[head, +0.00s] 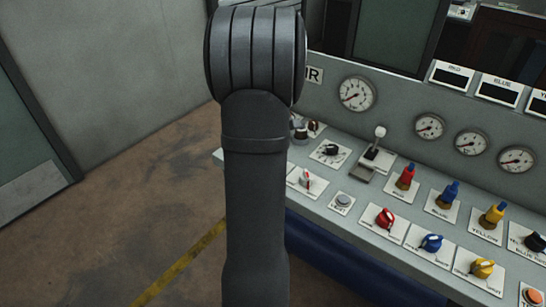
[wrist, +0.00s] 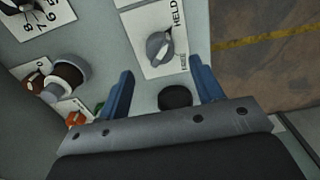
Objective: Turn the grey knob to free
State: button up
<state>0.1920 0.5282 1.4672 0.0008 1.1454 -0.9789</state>
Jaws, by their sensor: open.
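The grey knob (wrist: 160,47) sits on a white plate (wrist: 150,18) in the wrist view. The plate reads HELD near its top right and has a smaller label, apparently FREE, lower right. The knob's raised grip runs at a slant; which label it points to is hard to tell. My gripper (wrist: 163,73) is open, its two blue fingers apart. The knob lies just beyond the fingertips, roughly centred between them, and is not held. In the head view my arm covers the gripper, and I cannot make out the grey knob there.
In the wrist view a brown and white control (wrist: 68,77) and an orange one (wrist: 75,118) stand left of the fingers. A dark round piece (wrist: 175,97) shows between them. In the head view a lever (head: 379,137) and coloured knobs crowd the panel; floor (head: 130,190) lies left.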

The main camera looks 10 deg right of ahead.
notch_tip(320, 180, down, 6)
jog(key=shift+f, duration=0.1)
jog(key=shift+c, duration=0.4)
jog(key=c, duration=0.9)
